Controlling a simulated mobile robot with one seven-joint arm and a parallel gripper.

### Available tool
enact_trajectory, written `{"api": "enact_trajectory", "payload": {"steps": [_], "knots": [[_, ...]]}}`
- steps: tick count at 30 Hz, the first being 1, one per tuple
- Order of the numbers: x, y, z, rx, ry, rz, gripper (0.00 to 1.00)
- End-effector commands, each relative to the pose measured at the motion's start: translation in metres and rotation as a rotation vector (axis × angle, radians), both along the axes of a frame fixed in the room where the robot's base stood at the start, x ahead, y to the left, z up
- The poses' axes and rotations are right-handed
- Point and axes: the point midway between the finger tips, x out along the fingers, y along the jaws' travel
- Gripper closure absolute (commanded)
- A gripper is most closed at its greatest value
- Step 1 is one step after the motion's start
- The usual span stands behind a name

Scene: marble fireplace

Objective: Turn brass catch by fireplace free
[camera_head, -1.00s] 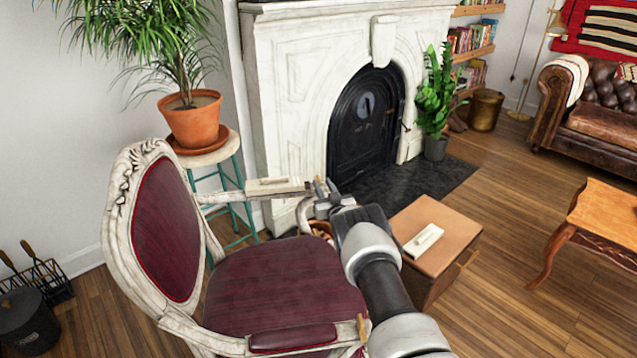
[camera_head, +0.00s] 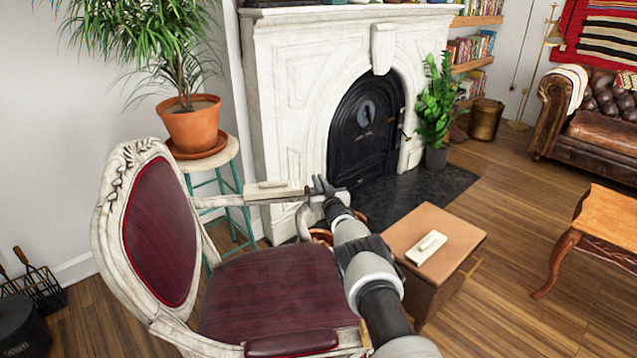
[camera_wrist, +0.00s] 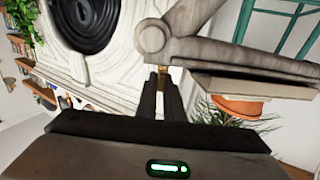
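A small brass catch (camera_wrist: 162,77) shows in the wrist view at the front end of a pale carved chair arm (camera_wrist: 235,50), on the fireplace side. My gripper (camera_head: 324,188) is at the end of that arm in the head view. In the wrist view, the two dark fingers of my gripper (camera_wrist: 160,88) stand close together, with the brass in the narrow gap at their tips. Whether they press on it cannot be made out. In the head view the gripper hides most of the catch. The white fireplace (camera_head: 290,90) stands behind.
The red-seated chair (camera_head: 275,290) stands left of my arm. A cream block (camera_head: 272,190) lies along its far armrest. A brown box (camera_head: 435,225) with another cream block (camera_head: 428,245) stands right. A potted plant (camera_head: 192,125) stands on a teal-legged stool (camera_head: 212,158).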

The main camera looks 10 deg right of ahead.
Motion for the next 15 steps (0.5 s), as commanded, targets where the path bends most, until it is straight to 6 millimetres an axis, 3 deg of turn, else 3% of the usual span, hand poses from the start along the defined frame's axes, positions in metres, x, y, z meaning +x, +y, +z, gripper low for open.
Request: {"api": "enact_trajectory", "payload": {"steps": [15], "knots": [[0.0004,0.0002,0.0016,0.002,-0.003,-0.126,1.00]]}}
